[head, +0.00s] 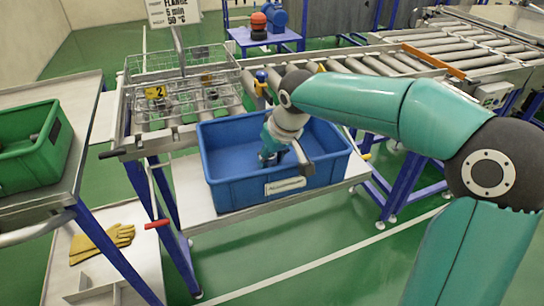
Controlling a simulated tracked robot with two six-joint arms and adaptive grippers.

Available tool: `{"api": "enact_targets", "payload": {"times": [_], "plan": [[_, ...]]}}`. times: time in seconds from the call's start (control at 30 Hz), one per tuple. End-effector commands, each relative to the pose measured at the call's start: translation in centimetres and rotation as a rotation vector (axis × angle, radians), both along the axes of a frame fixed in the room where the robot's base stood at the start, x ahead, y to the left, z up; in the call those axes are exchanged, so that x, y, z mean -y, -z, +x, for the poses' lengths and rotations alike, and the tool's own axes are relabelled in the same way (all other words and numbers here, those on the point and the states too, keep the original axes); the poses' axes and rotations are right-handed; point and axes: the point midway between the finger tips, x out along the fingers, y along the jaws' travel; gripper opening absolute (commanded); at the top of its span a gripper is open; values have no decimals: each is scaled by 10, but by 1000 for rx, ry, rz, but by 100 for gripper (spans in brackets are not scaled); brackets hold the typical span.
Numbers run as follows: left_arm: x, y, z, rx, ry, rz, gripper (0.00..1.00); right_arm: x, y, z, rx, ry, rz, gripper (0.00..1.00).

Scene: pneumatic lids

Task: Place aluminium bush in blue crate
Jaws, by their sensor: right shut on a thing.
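The blue crate (232,196) stands on a grey shelf in front of the roller conveyor, with a pale label on its front wall. My right arm reaches in from the right, and my right gripper (272,160) points down inside the crate, near its middle. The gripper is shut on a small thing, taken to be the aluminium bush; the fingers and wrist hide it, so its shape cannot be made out. The visible part of the crate floor looks empty. My left gripper is not in view.
A wire basket (180,62) sits on the conveyor behind the crate, by a sign (173,11). A green crate (45,160) stands on a bench at the left. Yellow gloves (100,243) lie on a low shelf. A red-handled lever (157,225) sticks out left of the blue crate.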

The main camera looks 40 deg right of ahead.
Motion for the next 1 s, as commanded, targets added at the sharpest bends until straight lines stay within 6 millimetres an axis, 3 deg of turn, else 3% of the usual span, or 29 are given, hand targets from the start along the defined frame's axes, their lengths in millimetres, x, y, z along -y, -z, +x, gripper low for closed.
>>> {"api": "enact_targets", "payload": {"times": [0.2,0.23,0.37,0.77,1.0], "plan": [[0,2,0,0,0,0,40,0,2,0,0,1,0,1],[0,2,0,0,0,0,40,0,2,0,0,1,0,37],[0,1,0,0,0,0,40,0,1,0,0,1,0,58],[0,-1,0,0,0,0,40,0,-3,0,1,1,0,60],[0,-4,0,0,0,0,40,-1,-34,-12,5,1,2,60]]}}
